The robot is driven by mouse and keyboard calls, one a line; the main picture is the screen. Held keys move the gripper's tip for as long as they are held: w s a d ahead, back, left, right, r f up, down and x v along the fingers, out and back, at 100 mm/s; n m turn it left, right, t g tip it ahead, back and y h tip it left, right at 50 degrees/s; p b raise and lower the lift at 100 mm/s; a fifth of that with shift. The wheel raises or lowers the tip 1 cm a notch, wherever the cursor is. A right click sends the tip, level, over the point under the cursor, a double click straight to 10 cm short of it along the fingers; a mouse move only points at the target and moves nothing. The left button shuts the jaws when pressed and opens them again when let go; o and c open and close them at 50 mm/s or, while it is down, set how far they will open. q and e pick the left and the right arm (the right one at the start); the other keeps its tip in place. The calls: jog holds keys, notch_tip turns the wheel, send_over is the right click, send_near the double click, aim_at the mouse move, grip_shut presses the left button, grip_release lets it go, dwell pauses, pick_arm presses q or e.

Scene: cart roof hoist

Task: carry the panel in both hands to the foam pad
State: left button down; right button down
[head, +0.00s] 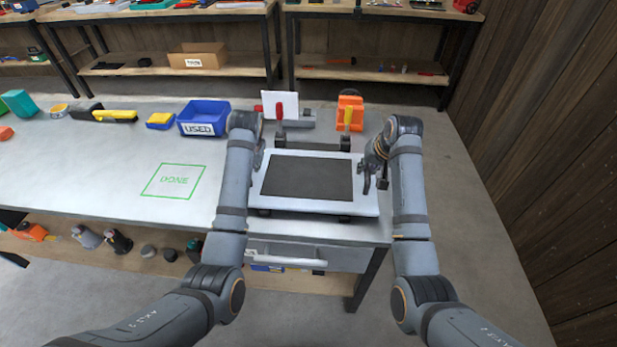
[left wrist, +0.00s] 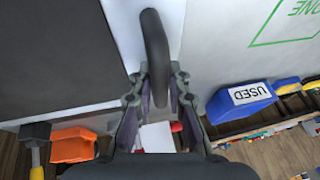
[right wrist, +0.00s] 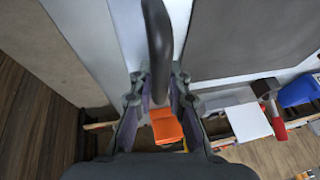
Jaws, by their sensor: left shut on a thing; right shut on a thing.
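The panel (head: 308,178) is a white board with a large dark grey rectangle in its middle. It is at the table's front right, between my arms, with dark blocks showing at its front and back edges. My left gripper (left wrist: 160,88) is shut on the dark handle (left wrist: 154,40) at the panel's left side; in the head view my arm mostly hides it. My right gripper (head: 371,176) is shut on the matching handle (right wrist: 157,40) at the right side. I cannot tell whether the panel rests on the blocks or hangs just above them. I cannot make out a separate foam pad.
A green DONE square (head: 174,181) marks clear table left of the panel. A blue USED bin (head: 203,117) stands behind that area. An orange item (head: 350,113) and a white card (head: 281,104) stand behind the panel. A drawer handle (head: 283,261) juts out below the front edge.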

pick_arm(q)
jog(key=shift+r, duration=0.2)
pick_arm(e)
jog(key=shift+r, duration=0.2)
